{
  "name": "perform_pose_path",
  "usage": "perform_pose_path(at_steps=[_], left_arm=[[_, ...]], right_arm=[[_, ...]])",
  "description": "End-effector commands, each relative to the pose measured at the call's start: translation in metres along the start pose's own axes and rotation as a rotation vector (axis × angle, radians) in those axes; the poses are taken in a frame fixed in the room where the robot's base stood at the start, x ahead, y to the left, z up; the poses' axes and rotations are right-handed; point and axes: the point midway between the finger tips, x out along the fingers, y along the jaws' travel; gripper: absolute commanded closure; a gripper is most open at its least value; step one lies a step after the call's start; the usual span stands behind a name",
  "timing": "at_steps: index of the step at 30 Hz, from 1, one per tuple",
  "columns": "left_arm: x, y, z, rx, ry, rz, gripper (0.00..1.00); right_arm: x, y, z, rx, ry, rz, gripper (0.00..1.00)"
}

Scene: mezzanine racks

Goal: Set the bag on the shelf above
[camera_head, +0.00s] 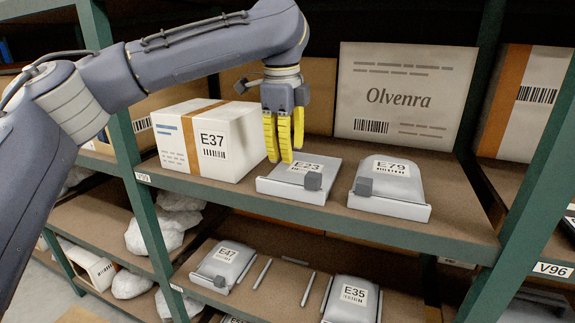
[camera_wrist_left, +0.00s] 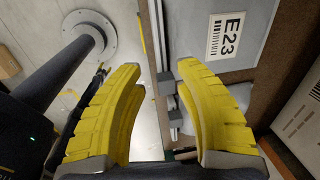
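A grey bag labelled E23 (camera_head: 300,178) lies on the upper shelf (camera_head: 400,228), with a small dark grey block at its front edge. It also shows in the left wrist view (camera_wrist_left: 208,58). A similar bag labelled E79 (camera_head: 390,184) lies to its right. My left gripper (camera_head: 283,158) has yellow fingers pointing down at the back left of the E23 bag. The left wrist view shows its fingers (camera_wrist_left: 165,70) apart, with nothing gripped between them. Whether they touch the bag is unclear. My right gripper is not in view.
A white box labelled E37 (camera_head: 212,140) stands left of the gripper, and an Olvenra box (camera_head: 403,92) stands behind the bags. The lower shelf holds bags E47 (camera_head: 222,264) and E35 (camera_head: 350,298), with a gap and metal rails between. Green posts (camera_head: 145,200) flank the bay.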

Motion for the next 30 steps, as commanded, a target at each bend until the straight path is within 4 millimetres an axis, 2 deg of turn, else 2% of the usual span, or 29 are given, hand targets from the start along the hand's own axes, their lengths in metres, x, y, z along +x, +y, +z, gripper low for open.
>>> perform_pose_path(at_steps=[3,9,21,25,30], left_arm=[[-0.012,0.0,0.0,-0.001,-0.002,-0.001,0.67],[-0.021,0.0,0.0,0.0,-0.002,0.0,0.67],[-0.02,0.001,-0.001,0.007,0.001,0.004,0.67],[-0.003,0.01,-0.005,0.073,0.027,0.037,0.67],[0.044,0.046,-0.011,0.281,0.129,0.121,0.67]], right_arm=[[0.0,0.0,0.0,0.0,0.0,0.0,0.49],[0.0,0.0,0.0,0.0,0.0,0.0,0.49],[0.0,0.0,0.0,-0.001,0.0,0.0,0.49],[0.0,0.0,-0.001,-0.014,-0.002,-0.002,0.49],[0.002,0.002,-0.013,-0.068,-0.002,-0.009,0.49]])
